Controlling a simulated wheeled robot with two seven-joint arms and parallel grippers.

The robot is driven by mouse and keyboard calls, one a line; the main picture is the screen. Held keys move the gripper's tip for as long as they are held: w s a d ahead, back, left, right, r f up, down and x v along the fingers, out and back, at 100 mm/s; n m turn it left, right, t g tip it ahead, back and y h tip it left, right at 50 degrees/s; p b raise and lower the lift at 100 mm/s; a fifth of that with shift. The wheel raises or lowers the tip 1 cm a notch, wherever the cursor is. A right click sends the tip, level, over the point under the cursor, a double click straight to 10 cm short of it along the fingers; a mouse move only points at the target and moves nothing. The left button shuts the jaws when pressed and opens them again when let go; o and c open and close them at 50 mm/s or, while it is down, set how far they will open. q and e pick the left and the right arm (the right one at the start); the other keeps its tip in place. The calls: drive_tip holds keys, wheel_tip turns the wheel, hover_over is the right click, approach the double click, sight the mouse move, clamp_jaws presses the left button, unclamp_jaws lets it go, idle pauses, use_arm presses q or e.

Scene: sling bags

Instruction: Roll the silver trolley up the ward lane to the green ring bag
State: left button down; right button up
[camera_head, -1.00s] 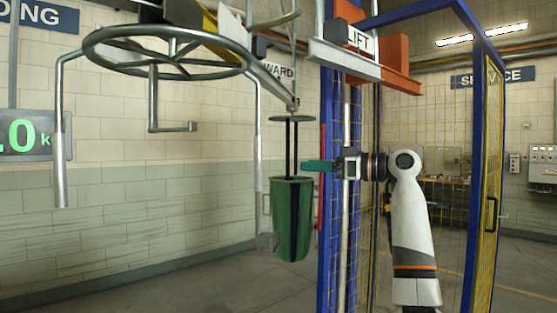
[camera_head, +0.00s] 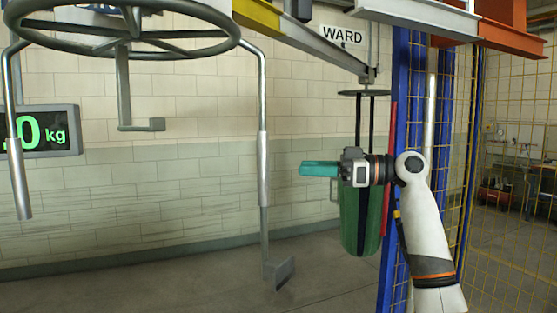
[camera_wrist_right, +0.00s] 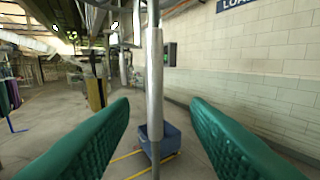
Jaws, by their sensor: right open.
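A grey metal ring frame (camera_head: 120,45) hangs at the upper left with silver bars below it. One bar is a silver pole (camera_head: 263,165) with a thicker sleeve and a bent foot. I cannot tell for sure which silver part is the trolley. The green ring bag (camera_head: 360,238) hangs on black straps from a dark ring under the ward lane's beam (camera_head: 318,45). My right gripper (camera_head: 303,169), teal-fingered, is open, right of the pole and partly covering the bag. In the right wrist view the pole (camera_wrist_right: 155,90) stands ahead between its fingers, apparently ungrasped. My left gripper is out of view.
A blue-framed mesh cage (camera_head: 400,90) stands at the right, close to my right arm. A WARD sign (camera_head: 343,37) hangs by the beam. A kg display (camera_head: 50,130) is at the left. The wrist view shows a blue bin (camera_wrist_right: 160,140) on the floor.

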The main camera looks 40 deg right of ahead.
sight(267, 164)
drive_tip(key=w+a, duration=0.1)
drive_tip(key=a+p, duration=0.1)
drive_tip(key=a, duration=0.1)
drive_tip(key=w+a+r, duration=0.1)
drive_tip(key=shift+w+a+p, duration=0.2)
drive_tip(key=shift+w+p, duration=0.15)
drive_tip(key=shift+p, duration=0.05)
drive_tip(key=p+x, duration=0.1)
drive_tip(key=x, duration=0.1)
drive_tip(key=p+x, duration=0.1)
drive_tip(key=x, duration=0.1)
drive_tip(key=p+x, duration=0.1)
drive_tip(key=x, duration=0.1)
drive_tip(key=shift+w+f, duration=0.35)
drive_tip(key=shift+w, duration=0.05)
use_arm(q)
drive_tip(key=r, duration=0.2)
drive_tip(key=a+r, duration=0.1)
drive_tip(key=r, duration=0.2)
use_arm(e)
drive_tip(key=shift+w+a+f, duration=0.1)
drive_tip(key=shift+w+a, duration=0.15)
drive_tip(key=shift+w, duration=0.1)
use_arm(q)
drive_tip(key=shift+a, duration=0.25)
use_arm(e)
clamp_jaws()
